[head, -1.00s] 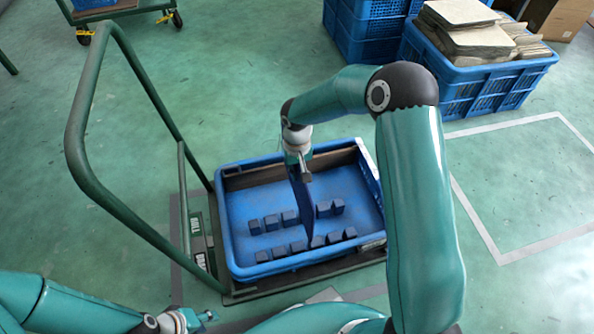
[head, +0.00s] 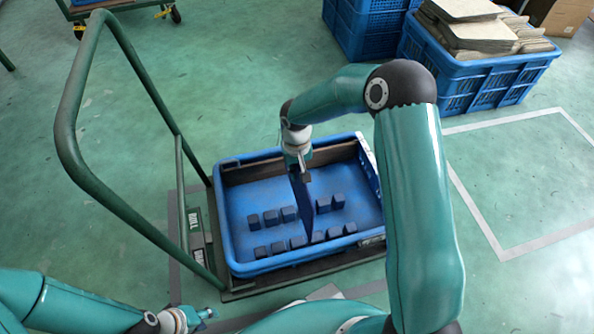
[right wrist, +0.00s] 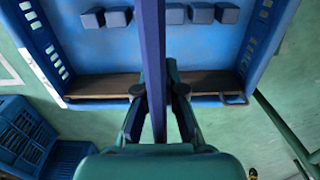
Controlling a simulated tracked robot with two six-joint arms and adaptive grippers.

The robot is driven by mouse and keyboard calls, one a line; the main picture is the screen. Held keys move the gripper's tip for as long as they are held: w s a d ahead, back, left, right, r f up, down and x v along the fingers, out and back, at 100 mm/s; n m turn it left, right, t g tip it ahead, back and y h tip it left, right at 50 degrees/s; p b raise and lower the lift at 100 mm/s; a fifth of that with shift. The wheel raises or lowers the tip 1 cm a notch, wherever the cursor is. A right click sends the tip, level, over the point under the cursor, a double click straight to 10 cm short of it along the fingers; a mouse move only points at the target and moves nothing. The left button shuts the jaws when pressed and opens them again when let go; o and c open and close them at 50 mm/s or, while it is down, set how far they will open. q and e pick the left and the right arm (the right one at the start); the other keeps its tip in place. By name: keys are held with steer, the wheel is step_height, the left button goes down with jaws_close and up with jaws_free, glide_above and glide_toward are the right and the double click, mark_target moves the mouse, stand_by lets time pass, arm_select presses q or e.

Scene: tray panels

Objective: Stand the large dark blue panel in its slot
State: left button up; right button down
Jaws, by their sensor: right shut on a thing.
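The large dark blue panel (head: 302,197) is upright on edge over the blue tray (head: 232,252). My right gripper (head: 300,172) is shut on its top edge. In the right wrist view the panel (right wrist: 154,50) runs lengthwise between the fingers (right wrist: 158,108). Its lower edge is down among the small dark blue blocks (head: 271,217), in the gap between left and right blocks. I cannot tell whether it touches the tray floor. My left gripper (head: 203,315) is low at the left, away from the tray, and its jaws are too small to judge.
The tray stands on a cart with a green tubular handle (head: 68,110) to its left. A blue crate with stacked boards (head: 470,35) is at the back right. A brown strip (right wrist: 105,86) lies along one tray wall. Floor to the right is clear.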

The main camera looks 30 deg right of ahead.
mark_target(297, 192)
steer(key=shift+f, duration=0.15)
steer(key=shift+f+b, duration=2.85)
steer(key=shift+f, duration=0.4)
steer(key=shift+f, duration=0.1)
steer(key=shift+f+b, duration=1.8)
steer(key=shift+f, duration=0.3)
steer(key=c, duration=1.2)
jaws_free()
steer(key=shift+r, duration=0.15)
